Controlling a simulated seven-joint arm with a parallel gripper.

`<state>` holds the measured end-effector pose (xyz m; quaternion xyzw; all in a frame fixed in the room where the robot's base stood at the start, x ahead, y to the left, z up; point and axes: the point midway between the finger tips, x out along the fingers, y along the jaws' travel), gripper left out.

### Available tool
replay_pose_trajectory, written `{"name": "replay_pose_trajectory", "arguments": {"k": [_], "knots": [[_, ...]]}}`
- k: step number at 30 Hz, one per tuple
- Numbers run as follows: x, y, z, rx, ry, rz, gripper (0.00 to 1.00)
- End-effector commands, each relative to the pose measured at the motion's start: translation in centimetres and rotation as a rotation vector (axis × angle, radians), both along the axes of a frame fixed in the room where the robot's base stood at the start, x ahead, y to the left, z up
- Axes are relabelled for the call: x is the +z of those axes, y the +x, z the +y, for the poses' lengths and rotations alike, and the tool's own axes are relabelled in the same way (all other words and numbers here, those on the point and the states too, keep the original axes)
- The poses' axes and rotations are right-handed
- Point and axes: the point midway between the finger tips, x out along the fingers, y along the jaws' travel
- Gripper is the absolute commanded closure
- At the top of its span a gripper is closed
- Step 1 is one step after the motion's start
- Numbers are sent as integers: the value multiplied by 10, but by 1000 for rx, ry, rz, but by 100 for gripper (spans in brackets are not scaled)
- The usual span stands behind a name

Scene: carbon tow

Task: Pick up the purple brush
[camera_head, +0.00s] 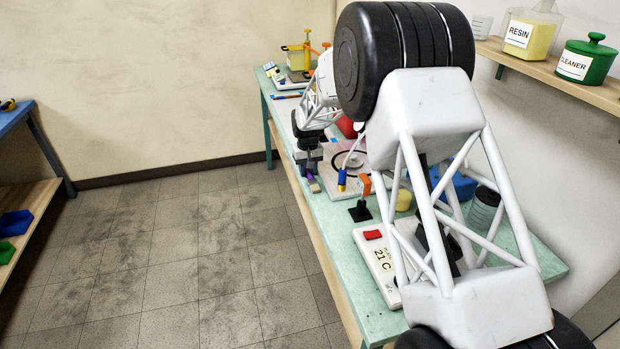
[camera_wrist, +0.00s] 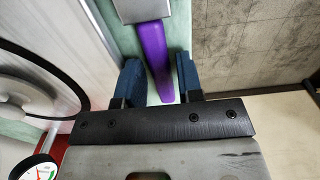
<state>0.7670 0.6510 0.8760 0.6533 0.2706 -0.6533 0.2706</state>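The purple brush (camera_wrist: 155,50) lies on the pale green bench top in the wrist view, with its purple handle toward me and a grey metal part at the top edge. Its far end is cut off by the frame. My gripper (camera_wrist: 158,66) is open, with one blue finger on each side of the handle and a gap visible on both sides.
A pale board with a black ring (camera_wrist: 30,75) is left of the brush in the wrist view; a dial gauge (camera_wrist: 40,170) is lower left. The bench edge and floor are to the right. A block with a 21 C display (camera_head: 378,262) stands nearer on the bench.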

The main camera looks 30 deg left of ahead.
Motion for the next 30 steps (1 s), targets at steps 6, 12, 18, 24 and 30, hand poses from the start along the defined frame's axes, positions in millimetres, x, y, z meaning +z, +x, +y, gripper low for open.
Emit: {"name": "replay_pose_trajectory", "arguments": {"k": [6, 12, 18, 24, 30], "knots": [[0, 0, 0, 0, 0, 0, 100], [0, 0, 0, 0, 0, 0, 100], [3, 0, 0, 0, 0, 0, 100], [16, 0, 0, 0, 1, -1, 100], [37, -3, -2, 0, 0, 0, 100]]}}
